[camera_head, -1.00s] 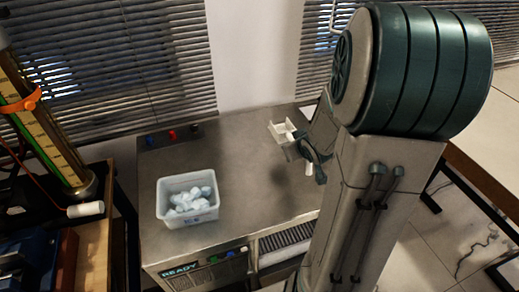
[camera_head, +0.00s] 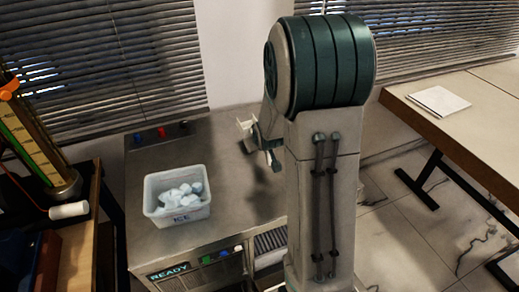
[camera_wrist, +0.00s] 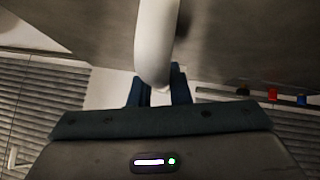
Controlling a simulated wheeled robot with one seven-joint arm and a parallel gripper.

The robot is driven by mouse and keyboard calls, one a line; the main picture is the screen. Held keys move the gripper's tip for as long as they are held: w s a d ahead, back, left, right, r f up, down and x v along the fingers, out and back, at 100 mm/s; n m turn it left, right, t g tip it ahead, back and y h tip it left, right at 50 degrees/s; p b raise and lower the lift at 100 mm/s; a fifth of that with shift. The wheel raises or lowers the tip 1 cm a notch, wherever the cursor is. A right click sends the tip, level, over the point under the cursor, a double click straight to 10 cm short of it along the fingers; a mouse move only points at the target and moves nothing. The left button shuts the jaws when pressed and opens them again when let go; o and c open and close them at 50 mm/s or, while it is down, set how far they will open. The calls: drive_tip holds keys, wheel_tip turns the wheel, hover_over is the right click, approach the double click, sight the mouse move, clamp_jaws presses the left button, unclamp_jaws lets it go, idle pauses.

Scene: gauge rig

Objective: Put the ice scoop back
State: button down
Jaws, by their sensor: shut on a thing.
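My gripper (camera_wrist: 160,94) is shut on the handle of the white ice scoop (camera_wrist: 156,40). In the wrist view the handle rises from between the dark fingers and runs out of the top of the frame. In the head view the pale scoop (camera_head: 245,127) is held above the steel counter, right of the ice bin, with my gripper (camera_head: 272,160) partly hidden by my arm. The white ice bin (camera_head: 178,216), labelled ICE, stands on the counter with pale ice lumps (camera_head: 182,196) in it.
The steel counter (camera_head: 228,190) has a READY panel (camera_head: 168,272) and a dark grille (camera_head: 270,241) in front, and coloured knobs (camera_head: 161,132) at the back. A gauge column (camera_head: 37,145) stands left. A wooden-edged table (camera_head: 440,125) with a white sheet (camera_head: 440,101) is right.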

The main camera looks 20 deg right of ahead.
drive_tip(key=shift+f, duration=2)
drive_tip(key=shift+f, duration=0.2)
drive_tip(key=c, duration=1.4)
unclamp_jaws()
drive_tip(key=shift+r, duration=0.1)
drive_tip(key=shift+o, duration=0.2)
